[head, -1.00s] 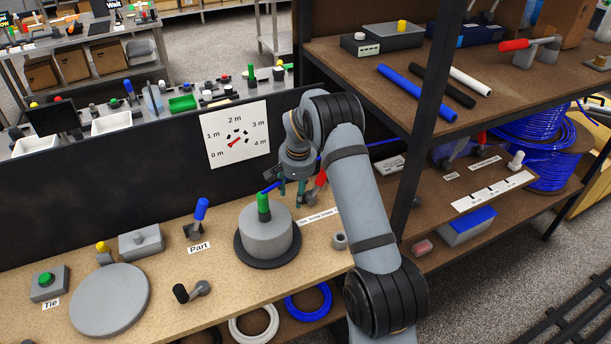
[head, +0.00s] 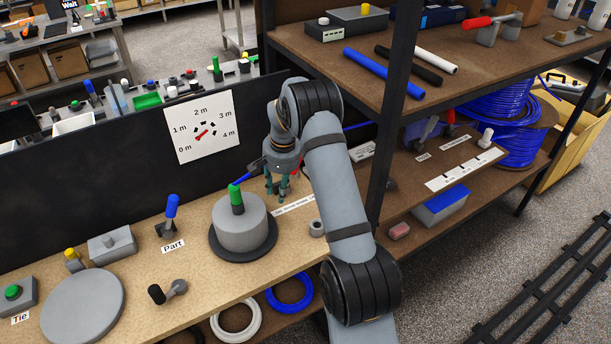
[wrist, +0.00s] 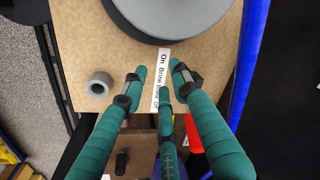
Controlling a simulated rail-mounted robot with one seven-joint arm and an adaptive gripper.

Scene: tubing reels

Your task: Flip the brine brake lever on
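The brine brake lever has a red handle (head: 296,166), mostly hidden behind my gripper in the head view. In the wrist view the red handle (wrist: 193,134) shows in part between my fingers, near the "Off" end of its label. The white label (wrist: 161,80) reads "On Brine Brake Off"; it also lies on the bench in the head view (head: 294,205). My gripper (head: 276,192) has teal fingers pointing down above the bench, beside the lever. In the wrist view its fingers (wrist: 160,78) are spread apart with nothing held. I cannot tell whether a finger touches the handle.
A small grey ring (head: 317,228) sits near the bench's front edge. A black shelf post (head: 388,130) rises right of my arm. A dial board (head: 203,127) stands behind.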

